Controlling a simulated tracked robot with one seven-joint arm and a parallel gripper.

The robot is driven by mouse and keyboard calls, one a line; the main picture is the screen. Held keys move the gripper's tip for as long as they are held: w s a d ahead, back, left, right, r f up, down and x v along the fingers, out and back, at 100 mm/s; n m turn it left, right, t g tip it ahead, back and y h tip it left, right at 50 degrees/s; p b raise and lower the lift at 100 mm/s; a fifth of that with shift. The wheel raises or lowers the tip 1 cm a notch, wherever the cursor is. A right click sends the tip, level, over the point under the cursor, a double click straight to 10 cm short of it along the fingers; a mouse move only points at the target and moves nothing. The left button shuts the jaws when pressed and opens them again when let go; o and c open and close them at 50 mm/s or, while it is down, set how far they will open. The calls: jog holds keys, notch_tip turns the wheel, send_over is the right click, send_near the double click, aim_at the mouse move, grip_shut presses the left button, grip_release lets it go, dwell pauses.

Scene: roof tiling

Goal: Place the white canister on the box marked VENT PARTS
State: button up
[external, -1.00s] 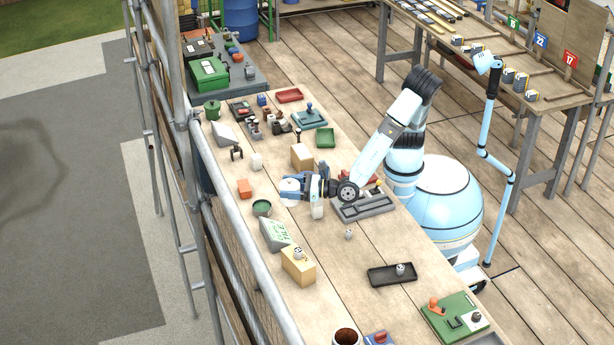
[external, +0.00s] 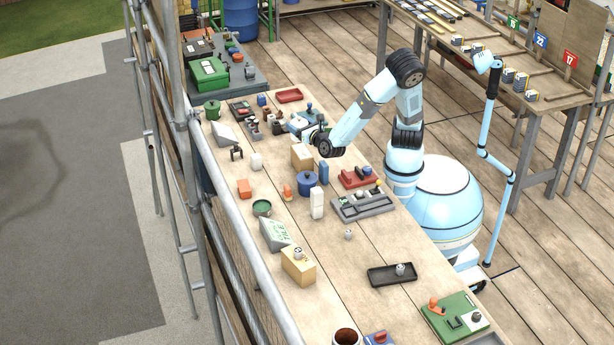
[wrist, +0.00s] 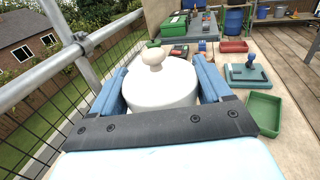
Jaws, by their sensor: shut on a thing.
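My gripper (wrist: 160,88) is shut on the white canister (wrist: 160,90), a round pot with a pale knob on its lid. In the wrist view its blue fingers stand on both sides of the canister. In the external view my gripper (external: 306,124) is above the far half of the bench, and the canister cannot be made out clearly there. A tan box (external: 302,157) stands just nearer than the gripper. A yellow box (external: 298,268) stands near the front left with a small item on top. I cannot read VENT PARTS on either box.
A blue pot (external: 308,184), a blue upright block (external: 324,172) and a white bottle (external: 317,203) stand mid-bench. A green tray (wrist: 264,113) and a blue-handled tool (wrist: 247,72) lie to the right in the wrist view. Scaffold rails (wrist: 75,50) run along the left.

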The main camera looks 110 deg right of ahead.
jog(key=shift+s+d+m+g, duration=0.3)
jog(key=shift+s+d+g, duration=0.2)
jog(key=shift+s+d, duration=0.25)
jog(key=shift+s+f, duration=0.1)
jog(key=shift+f, duration=0.25)
send_over(302, 152)
jog(key=shift+a+f, duration=0.15)
jog(key=shift+f, duration=3.5)
jog(key=o, duration=1.1)
jog(key=shift+c, duration=0.2)
